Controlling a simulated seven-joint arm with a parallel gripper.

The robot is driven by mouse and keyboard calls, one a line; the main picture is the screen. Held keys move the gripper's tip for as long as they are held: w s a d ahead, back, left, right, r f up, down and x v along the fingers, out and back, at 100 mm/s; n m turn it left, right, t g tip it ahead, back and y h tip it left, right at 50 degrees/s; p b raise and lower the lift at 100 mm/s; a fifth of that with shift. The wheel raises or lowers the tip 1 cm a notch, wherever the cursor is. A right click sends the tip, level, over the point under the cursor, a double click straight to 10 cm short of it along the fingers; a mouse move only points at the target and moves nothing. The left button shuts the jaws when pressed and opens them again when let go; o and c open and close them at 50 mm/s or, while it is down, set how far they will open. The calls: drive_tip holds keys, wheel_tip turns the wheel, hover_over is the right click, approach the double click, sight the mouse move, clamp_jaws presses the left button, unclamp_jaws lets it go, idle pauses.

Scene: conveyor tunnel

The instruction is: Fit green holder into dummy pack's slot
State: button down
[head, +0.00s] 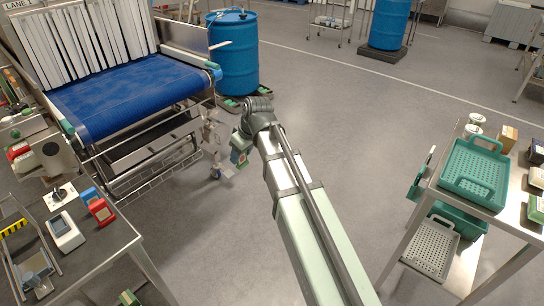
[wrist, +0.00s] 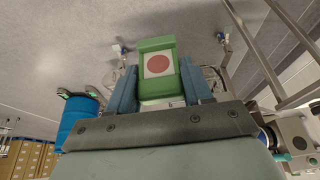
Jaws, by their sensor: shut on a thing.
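The green holder (wrist: 158,88) is a small green block with a white face that bears a red disc. My gripper (wrist: 162,84) is shut on it, with one blue-grey finger on each side. In the head view the holder (head: 238,156) shows small below the end of my arm, with my gripper (head: 240,143) partly hidden by the wrist. It is held in the air over the floor, apart from the conveyor and tables. I cannot tell for sure which thing is the dummy pack, and no slot can be made out.
A conveyor with a blue belt (head: 145,93) and strip curtain (head: 85,45) stands at the left. A steel table (head: 105,245) at lower left bears a red block (head: 101,211) and a white device (head: 66,231). A green tray (head: 474,172) sits at right. Blue drum (head: 233,55) behind; floor between is clear.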

drive_tip(key=s+a+r+n+g, duration=0.25)
drive_tip(key=s+a+n, duration=0.2)
drive_tip(key=a, duration=0.75)
drive_tip(key=s+a+r+n+g, duration=0.1)
drive_tip(key=s+a+r+n, duration=0.4)
drive_tip(key=a, duration=0.8)
drive_tip(key=s+a+r+n+g, duration=0.1)
drive_tip(key=s+a+r+n, duration=0.4)
drive_tip(key=a, duration=0.7)
drive_tip(key=s+a+r+n+g, duration=0.2)
drive_tip(key=s+a+n, duration=0.1)
drive_tip(key=s+a, duration=0.75)
drive_tip(key=shift+s+d+f, duration=0.1)
drive_tip(key=shift+d+f, duration=0.05)
drive_tip(key=shift+f, duration=0.8)
drive_tip(key=shift+s+d+f, duration=0.1)
drive_tip(key=shift+f, duration=0.9)
drive_tip(key=shift+s+d+f, duration=0.1)
drive_tip(key=shift+d+f, duration=0.05)
drive_tip(key=shift+f, duration=0.8)
drive_tip(key=shift+f, duration=1.4)
drive_tip(key=shift+w, duration=0.1)
drive_tip(key=shift+c, duration=1.9)
unclamp_jaws()
drive_tip(key=shift+r, duration=0.1)
